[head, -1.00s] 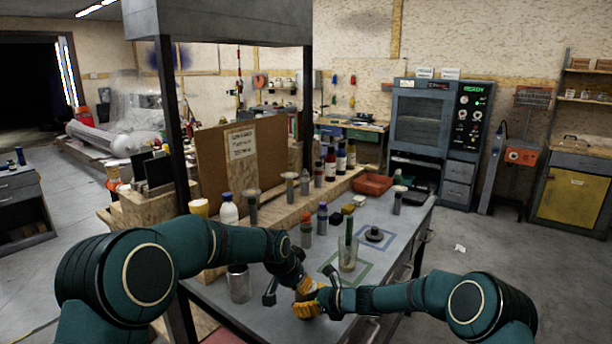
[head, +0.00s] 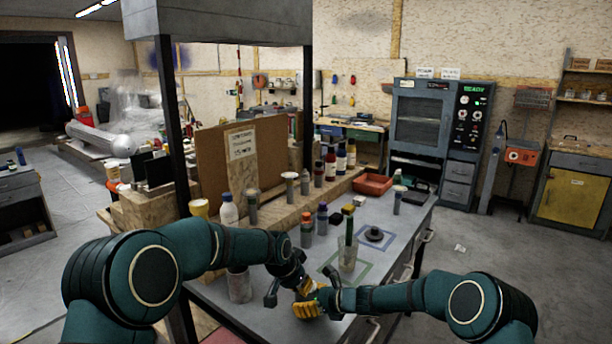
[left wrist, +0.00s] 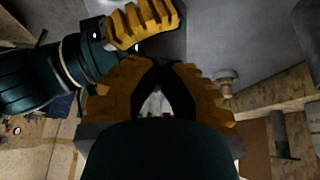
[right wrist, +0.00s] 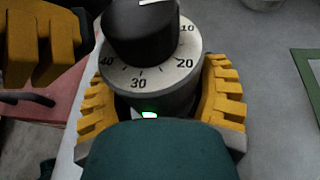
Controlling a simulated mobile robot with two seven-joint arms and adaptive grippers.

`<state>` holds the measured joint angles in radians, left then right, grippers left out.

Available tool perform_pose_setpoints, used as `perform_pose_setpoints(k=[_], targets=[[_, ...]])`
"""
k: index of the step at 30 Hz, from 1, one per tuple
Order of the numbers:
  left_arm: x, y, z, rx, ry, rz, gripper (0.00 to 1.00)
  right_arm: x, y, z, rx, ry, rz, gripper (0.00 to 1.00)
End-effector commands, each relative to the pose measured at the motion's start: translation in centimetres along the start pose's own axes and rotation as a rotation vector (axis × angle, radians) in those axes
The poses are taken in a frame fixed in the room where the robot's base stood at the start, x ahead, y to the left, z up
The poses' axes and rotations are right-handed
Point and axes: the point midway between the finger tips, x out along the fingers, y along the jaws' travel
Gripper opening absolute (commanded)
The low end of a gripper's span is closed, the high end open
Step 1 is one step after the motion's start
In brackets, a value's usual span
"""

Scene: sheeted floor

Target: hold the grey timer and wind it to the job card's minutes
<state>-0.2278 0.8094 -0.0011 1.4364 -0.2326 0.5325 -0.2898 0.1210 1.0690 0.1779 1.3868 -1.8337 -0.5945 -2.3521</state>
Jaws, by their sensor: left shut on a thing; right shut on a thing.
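The grey timer (right wrist: 165,92) shows in the right wrist view, with a black knob (right wrist: 142,32) on a pale dial marked 10, 20, 30 and 40. A white line on the knob lies at the frame's top edge. My right gripper (right wrist: 160,100) is shut around its body. My left gripper (left wrist: 163,68) is shut at the knob, its yellow finger beside it in the right wrist view (right wrist: 45,40); the contact itself is hidden. In the head view the grippers mostly hide the timer. A paper card (head: 242,146) is on the brown board; its writing is too small to read.
A clear beaker (head: 347,258) stands just behind the grippers, and a metal can (head: 239,285) to their left. Several bottles line the wooden ledge behind. A black round object (head: 374,234) sits in a blue-marked square. The red tray (head: 372,185) is farther back.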

Motion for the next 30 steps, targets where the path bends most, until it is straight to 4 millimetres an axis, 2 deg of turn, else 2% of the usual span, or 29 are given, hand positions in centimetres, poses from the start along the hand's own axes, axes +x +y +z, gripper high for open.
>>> perform_pose_setpoints(k=[30], targets=[[0.19,-0.75,-0.37,-0.001,0.001,-0.001,0.00,0.09,0.16,-0.02,-0.001,0.000,0.004,0.21]])
